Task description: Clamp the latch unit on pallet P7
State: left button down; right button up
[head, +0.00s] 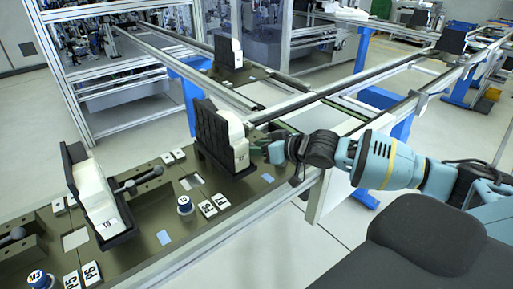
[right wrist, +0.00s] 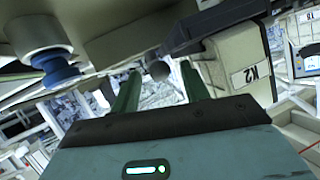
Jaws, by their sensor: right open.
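A white block with a black back plate (head: 222,138) stands on the dark pallet (head: 150,215), in the middle of the head view. In the right wrist view the white block (right wrist: 243,68) carries the label K2. My right gripper (head: 262,150) is at its right side, low over the pallet. Its two green fingers (right wrist: 160,88) are apart. A dark round knob (right wrist: 159,70) appears between the fingertips in the right wrist view; contact cannot be told. Small number plates (head: 214,205) lie in front of the block; I cannot read them surely. My left gripper is not in view.
A second white block with a black plate (head: 92,195) and a ball-ended lever (head: 125,188) stand to the left. A farther unit (head: 228,52) stands behind. Conveyor rails (head: 365,75) run beyond my right arm.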

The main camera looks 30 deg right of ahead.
jog(key=shift+w+a, duration=0.1)
jog(key=shift+w, duration=0.1)
jog(key=shift+c, duration=0.4)
grip_shut()
